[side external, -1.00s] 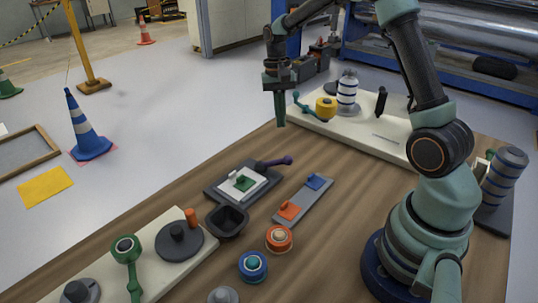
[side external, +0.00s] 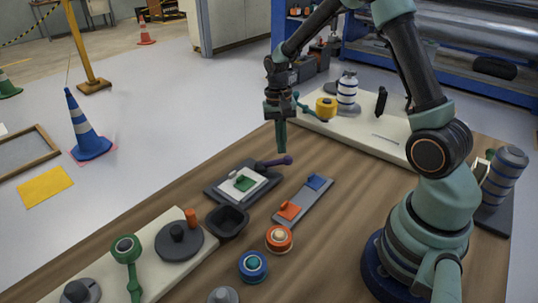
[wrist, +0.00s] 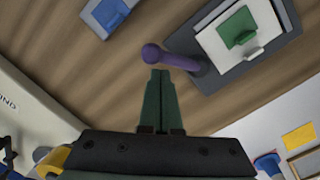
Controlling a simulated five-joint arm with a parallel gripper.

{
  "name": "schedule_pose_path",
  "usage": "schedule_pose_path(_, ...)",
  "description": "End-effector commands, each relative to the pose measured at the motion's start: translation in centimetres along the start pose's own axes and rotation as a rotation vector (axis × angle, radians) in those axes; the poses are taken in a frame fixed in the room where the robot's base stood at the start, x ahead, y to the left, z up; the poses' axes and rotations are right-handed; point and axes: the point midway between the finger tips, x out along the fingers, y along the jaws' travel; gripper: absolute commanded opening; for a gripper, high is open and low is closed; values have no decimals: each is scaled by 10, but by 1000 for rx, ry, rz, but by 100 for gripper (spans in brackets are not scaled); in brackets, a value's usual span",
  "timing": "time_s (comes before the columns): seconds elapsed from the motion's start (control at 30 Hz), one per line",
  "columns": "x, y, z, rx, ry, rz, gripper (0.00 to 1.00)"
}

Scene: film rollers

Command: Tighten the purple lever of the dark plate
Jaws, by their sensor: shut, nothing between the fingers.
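The dark plate (side external: 215,192) lies on the wooden table with a white sheet and a green block (side external: 244,183) on it. Its purple lever (side external: 274,162) sticks out from the plate's far right corner and ends in a round knob. In the wrist view the purple lever (wrist: 175,60) lies just beyond my fingertips, with the dark plate (wrist: 206,80) to its right. My gripper (side external: 281,150) is shut and empty, pointing down close above the lever. It also shows in the wrist view (wrist: 160,72). I cannot tell whether the fingertips touch the lever.
A grey strip (side external: 301,202) with orange and blue blocks lies right of the plate. A black tray (side external: 228,221) sits in front of it. A pale board (side external: 325,126) with a yellow roller stands behind. Bare table lies between the plate and that board.

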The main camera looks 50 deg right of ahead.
Motion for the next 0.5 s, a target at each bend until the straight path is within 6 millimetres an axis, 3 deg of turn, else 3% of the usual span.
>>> schedule_pose_path(0.2,6,0,14,-2,0,3,0)
schedule_pose_path(0.5,8,1,15,0,-5,6,0)
